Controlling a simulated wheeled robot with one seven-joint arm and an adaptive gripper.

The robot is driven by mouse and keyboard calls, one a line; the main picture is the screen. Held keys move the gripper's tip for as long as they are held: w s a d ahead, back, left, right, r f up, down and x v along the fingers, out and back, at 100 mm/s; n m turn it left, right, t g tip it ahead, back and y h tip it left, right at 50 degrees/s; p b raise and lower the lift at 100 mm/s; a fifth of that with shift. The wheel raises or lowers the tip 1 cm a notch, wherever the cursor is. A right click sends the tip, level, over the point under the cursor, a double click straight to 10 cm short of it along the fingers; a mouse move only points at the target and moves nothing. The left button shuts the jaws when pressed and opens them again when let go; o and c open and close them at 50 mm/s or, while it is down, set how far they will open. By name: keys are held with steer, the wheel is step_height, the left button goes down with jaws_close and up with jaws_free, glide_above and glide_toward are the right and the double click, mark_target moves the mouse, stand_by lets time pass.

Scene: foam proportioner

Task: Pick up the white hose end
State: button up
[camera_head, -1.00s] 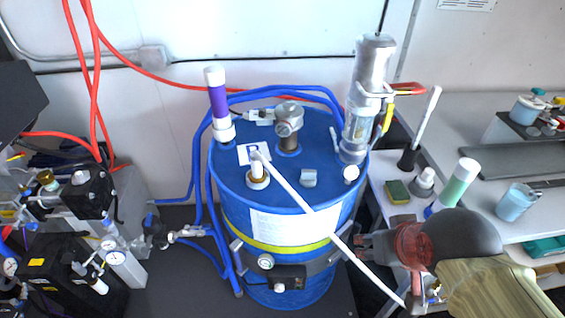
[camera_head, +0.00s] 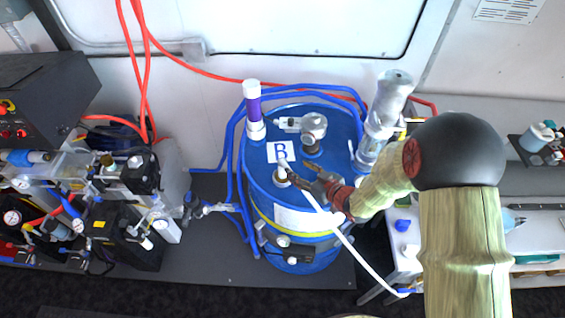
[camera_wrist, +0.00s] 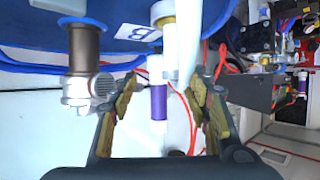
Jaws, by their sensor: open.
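The white hose (camera_head: 343,245) runs from the top of the blue drum (camera_head: 262,190) down to the right past its front. Its upper end (camera_head: 284,165) stands at a white fitting on the lid, just in front of the "B" label. My gripper (camera_head: 298,170) is open over the lid, close to this end, reaching in from the right. In the wrist view my open fingers (camera_wrist: 163,88) show at both sides, with a white tube that looks like the hose (camera_wrist: 184,45) beyond and between them. I cannot tell whether they touch it.
A purple-and-white cylinder (camera_head: 253,108) stands at the lid's back left. A metal fitting (camera_head: 313,128) and a tall clear-and-metal pump (camera_head: 385,115) also rise from the lid. Blue hoses curve behind the drum. Black equipment (camera_head: 120,235) stands at the left.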

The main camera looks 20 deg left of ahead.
mark_target(283, 165)
steer(key=shift+y, duration=0.4)
steer(key=w+a+f, duration=0.1)
steer(key=a, duration=0.1)
steer(key=w+a+f, duration=0.1)
steer(key=a, duration=0.1)
steer(key=w+a+f, duration=0.1)
steer(key=a, duration=0.2)
steer(key=shift+a+f+p, duration=0.1)
steer(key=shift+f+p, duration=0.15)
steer(key=shift+p, duration=0.1)
steer(key=shift+c, duration=0.6)
jaws_close()
